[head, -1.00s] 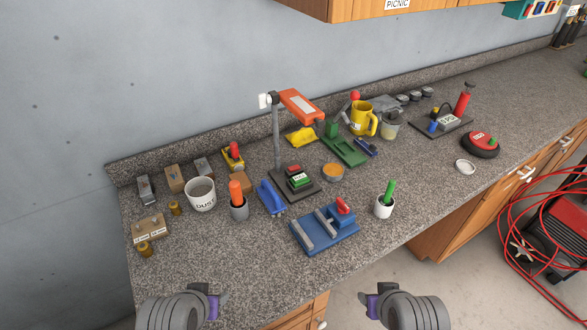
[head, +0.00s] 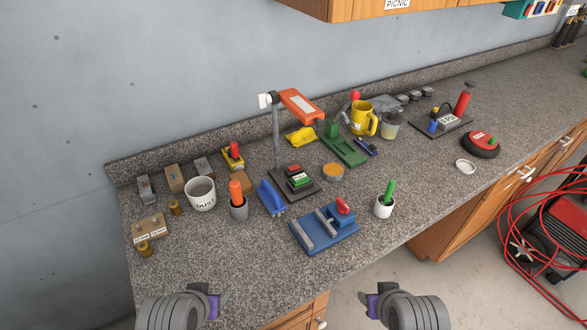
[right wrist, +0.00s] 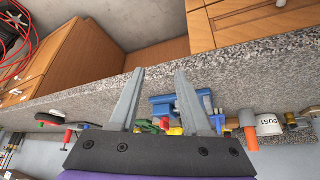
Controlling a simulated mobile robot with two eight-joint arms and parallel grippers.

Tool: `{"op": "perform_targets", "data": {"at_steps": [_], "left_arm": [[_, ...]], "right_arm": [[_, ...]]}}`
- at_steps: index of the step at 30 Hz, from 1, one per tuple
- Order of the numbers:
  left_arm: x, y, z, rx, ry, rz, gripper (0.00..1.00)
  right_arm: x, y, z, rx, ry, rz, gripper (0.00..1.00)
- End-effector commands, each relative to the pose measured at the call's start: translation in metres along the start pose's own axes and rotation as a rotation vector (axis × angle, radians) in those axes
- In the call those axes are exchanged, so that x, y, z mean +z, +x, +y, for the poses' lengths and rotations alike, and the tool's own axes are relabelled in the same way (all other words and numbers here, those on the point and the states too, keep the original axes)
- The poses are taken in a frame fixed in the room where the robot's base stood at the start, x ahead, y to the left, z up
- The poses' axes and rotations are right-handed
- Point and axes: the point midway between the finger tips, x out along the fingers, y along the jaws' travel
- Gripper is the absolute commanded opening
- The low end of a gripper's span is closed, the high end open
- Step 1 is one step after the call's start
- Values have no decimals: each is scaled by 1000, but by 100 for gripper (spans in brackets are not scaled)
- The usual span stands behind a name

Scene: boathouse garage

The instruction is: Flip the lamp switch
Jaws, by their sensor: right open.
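The lamp has an orange head (head: 299,104) on a grey post (head: 276,135) that rises from a dark base (head: 308,194). A switch block (head: 298,178) with red and green parts sits on that base. Its exact position is too small to read. My left gripper (head: 220,302) is low at the front edge of the bench, away from the lamp; its jaws do not show clearly. My right gripper (head: 368,304) is in front of the bench, also well short of the lamp. The right wrist view shows its two fingers (right wrist: 160,100) apart and empty.
A blue vise-like fixture (head: 325,230) with a red knob stands in front of the lamp. A cup with a green handle (head: 384,206), a cup with an orange handle (head: 239,208) and a dust bin (head: 201,194) stand nearby.

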Motion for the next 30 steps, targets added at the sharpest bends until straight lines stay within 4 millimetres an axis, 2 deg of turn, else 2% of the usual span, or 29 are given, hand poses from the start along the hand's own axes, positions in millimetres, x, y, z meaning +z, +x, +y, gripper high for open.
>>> {"op": "perform_targets", "data": {"at_steps": [4, 8, 11, 12, 13, 22, 30], "left_arm": [[0, 0, 0, 0, 0, 0, 50], [0, 0, 0, 0, 0, 0, 50], [1, 1, 0, 0, 0, -1, 50], [2, 1, 0, 0, 0, -2, 50], [2, 1, 0, 0, 0, -2, 50], [8, 5, 0, 0, 0, -8, 50], [13, 9, 0, 0, 0, -13, 50]], "right_arm": [[0, 0, 0, 0, 0, 0, 48], [-3, -1, -1, -4, -2, 0, 26], [-15, -3, -4, -19, -11, 1, 8], [-23, -5, -6, -29, -19, 2, 1], [-31, -6, -8, -38, -25, 3, 0], [-134, -16, -32, -167, -114, 33, 0], [-228, -14, -52, -280, -195, 87, 0]]}}
